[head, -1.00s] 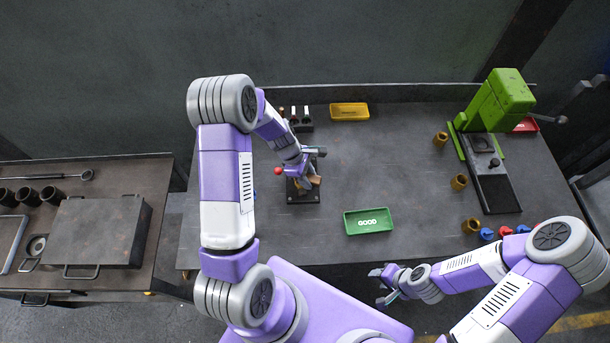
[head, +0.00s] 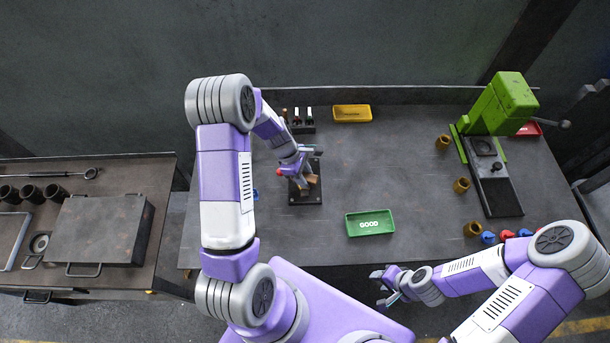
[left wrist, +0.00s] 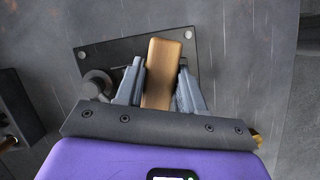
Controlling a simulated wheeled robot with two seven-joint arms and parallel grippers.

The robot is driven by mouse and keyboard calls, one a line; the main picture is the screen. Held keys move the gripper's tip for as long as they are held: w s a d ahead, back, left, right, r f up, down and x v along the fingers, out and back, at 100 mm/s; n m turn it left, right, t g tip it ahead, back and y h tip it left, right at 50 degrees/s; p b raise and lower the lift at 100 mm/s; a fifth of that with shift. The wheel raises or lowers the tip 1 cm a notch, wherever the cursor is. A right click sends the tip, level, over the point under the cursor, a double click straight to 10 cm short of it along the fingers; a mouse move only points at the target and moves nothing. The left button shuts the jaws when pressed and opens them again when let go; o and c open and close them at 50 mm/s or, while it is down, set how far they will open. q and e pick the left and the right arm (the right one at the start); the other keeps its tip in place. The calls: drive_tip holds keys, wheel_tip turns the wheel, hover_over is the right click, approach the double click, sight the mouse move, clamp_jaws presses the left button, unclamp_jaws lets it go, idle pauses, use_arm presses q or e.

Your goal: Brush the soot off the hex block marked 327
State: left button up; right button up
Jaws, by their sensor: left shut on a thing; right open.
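My left gripper (head: 306,180) is over the black plate (head: 311,198) on the workbench. It is shut on a brown, wooden-looking bar (left wrist: 159,72), likely the brush's handle; no bristles show. In the left wrist view the bar stands between the two grey fingers, over the black plate (left wrist: 120,52). A dark grey rounded part (left wrist: 97,85) sits beside the left finger; I cannot tell whether it is the hex block. No 327 mark is readable. My right gripper (head: 382,284) is open and empty, in front of the bench's front edge.
A green GOOD tray (head: 369,223), a yellow tray (head: 352,113) and a red tray (head: 529,128) lie on the bench. A green press (head: 497,105) stands at the right, near several brass-coloured cups. A small black rack (head: 303,126) is behind the plate. The bench's middle is clear.

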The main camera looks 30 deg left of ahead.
use_arm(q)
drive_tip(key=shift+r+p, duration=2.05)
drive_tip(key=shift+r, duration=0.7)
drive_tip(key=shift+f, duration=0.1)
